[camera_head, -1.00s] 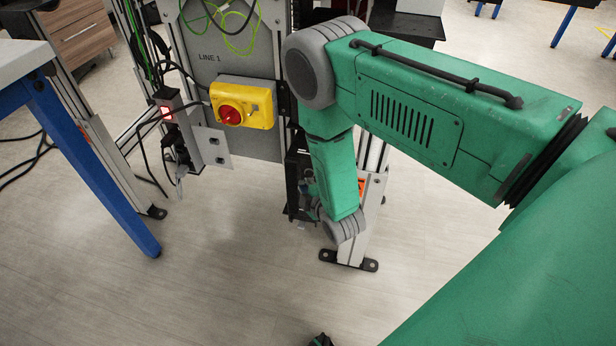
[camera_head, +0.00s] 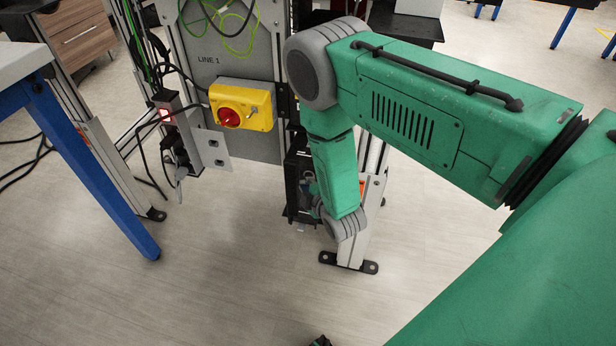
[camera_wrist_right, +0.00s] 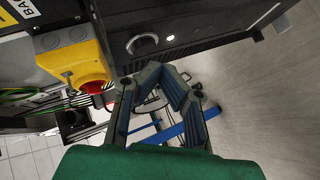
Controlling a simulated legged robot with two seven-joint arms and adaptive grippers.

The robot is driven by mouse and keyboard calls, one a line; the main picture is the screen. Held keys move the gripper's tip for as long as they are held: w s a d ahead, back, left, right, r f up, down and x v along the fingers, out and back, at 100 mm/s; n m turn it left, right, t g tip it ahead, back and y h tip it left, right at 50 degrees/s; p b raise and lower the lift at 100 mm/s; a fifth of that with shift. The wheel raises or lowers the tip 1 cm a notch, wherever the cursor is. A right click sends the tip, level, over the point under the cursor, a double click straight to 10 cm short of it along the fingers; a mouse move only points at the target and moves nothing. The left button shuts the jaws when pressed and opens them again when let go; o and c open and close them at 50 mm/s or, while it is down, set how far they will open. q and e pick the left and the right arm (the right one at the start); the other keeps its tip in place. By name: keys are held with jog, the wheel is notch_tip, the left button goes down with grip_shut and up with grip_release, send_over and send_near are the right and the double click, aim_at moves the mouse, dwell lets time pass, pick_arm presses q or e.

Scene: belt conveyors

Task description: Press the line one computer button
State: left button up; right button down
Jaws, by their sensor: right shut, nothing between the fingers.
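The black line one computer (camera_head: 296,178) is mounted upright low beside the grey panel marked LINE 1, partly hidden behind my right forearm. In the right wrist view, its dark face shows a round silver-ringed button (camera_wrist_right: 142,44) with a small white light beside it. My right gripper (camera_wrist_right: 162,70) is shut and empty, its fingertips just below the computer's face in that picture. I cannot tell whether they touch it. In the head view my right gripper (camera_head: 312,207) is mostly hidden by my wrist.
A yellow switch box (camera_head: 241,106) with a red knob is on the LINE 1 panel (camera_head: 225,65), close to the computer. It also shows in the right wrist view (camera_wrist_right: 73,55). A blue-legged table (camera_head: 95,165) stands at left. Cables hang near the panel. Floor in front is clear.

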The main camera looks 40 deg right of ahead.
jog(key=shift+w+d, duration=0.1)
dwell(0.6)
jog(key=shift+w+d, duration=0.2)
jog(key=shift+w+d, duration=0.25)
jog(key=shift+d, duration=0.1)
dwell(0.8)
jog(key=shift+s+a, duration=0.1)
jog(key=shift+s+a+p, duration=0.35)
jog(key=shift+s+a, duration=0.1)
jog(key=shift+a, duration=0.1)
jog(key=s+a+p, duration=0.1)
jog(key=s+a, duration=0.2)
jog(key=shift+s+a, duration=0.15)
jog(key=shift+a, duration=0.25)
